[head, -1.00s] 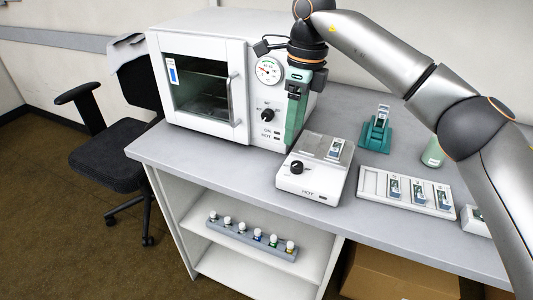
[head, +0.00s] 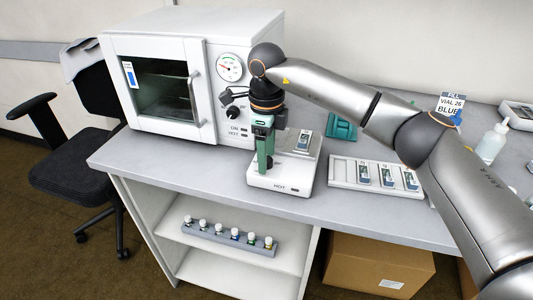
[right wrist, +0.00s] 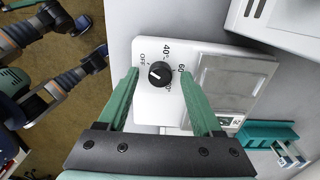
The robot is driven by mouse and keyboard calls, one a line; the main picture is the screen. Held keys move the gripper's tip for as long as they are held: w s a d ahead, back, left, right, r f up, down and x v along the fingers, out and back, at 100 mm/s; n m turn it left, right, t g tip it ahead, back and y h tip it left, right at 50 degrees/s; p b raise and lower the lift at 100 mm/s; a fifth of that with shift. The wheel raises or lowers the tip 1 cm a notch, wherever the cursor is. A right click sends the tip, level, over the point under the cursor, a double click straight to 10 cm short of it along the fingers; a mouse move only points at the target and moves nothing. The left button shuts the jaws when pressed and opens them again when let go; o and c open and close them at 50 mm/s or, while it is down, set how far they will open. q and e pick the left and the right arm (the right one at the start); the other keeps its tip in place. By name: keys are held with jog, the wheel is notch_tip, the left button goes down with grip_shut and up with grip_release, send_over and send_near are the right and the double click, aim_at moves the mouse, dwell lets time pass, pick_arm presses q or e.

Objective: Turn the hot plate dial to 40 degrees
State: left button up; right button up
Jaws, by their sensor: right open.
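The white hot plate (head: 292,180) stands at the front edge of the bench with a grey heating surface and a glass slide (head: 303,141) on it. Its black dial (right wrist: 160,74) shows in the right wrist view, ringed by OFF, 40, 60 and a partly covered mark. The dial's white line is on its left side, nearer OFF than 40. My right gripper (head: 262,163) points down over the hot plate and hides the dial in the head view. Its green fingers are open, one on either side of the dial (right wrist: 157,78); contact cannot be told. My left gripper is out of view.
A white oven (head: 205,75) stands close behind and left of the hot plate. A slide tray (head: 342,172) lies to the right, with a teal holder (head: 341,126) behind it. Vials stand in a rack (head: 225,241) on the shelf below. A cardboard box (head: 375,266) sits beneath the bench.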

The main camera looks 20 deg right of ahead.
jog(key=shift+f, duration=0.15)
jog(key=shift+c, duration=0.4)
grip_shut()
